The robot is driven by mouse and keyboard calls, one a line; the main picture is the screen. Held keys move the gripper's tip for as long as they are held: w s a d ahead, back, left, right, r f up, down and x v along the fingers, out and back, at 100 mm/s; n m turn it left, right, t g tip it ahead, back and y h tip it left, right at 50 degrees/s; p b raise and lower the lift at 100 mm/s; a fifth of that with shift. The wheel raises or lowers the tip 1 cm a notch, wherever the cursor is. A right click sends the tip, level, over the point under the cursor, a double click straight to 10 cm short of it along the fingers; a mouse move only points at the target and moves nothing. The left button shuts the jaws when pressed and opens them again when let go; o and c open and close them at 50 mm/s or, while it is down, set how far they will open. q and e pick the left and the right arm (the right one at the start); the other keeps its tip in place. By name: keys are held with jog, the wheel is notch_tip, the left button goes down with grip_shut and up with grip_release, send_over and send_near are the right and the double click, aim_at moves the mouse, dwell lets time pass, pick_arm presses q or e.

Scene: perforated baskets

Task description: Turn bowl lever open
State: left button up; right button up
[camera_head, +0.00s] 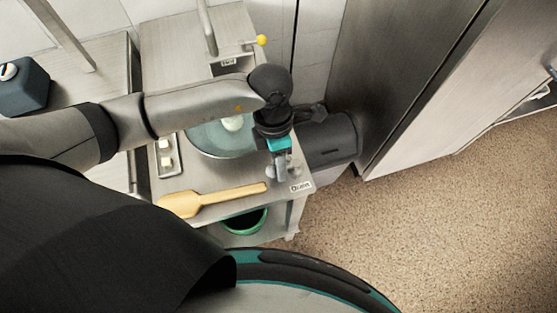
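A round glassy bowl (205,141) with a pale rounded thing (233,123) in it is set in the light wooden counter. My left arm crosses in front of it and hides part of it. My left gripper (281,172) points down at the bowl's right side, by the counter's right edge. Its fingertips are small and merge with a grey part there, so their opening and any contact are unclear. A small lettered label (300,187) is just below right of it. A lever with a yellow knob (262,40) stands at the back of the counter. My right gripper is not in view.
A wooden spatula (214,198) lies along the counter's front. A small tray (167,156) with pale pieces is left of the bowl. A dark bin-like cylinder (331,139) stands right of the counter, before a tall metal cabinet (420,80). The speckled floor (420,230) at right is clear.

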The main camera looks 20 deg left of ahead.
pick_arm(q)
grip_shut()
dwell(0.3)
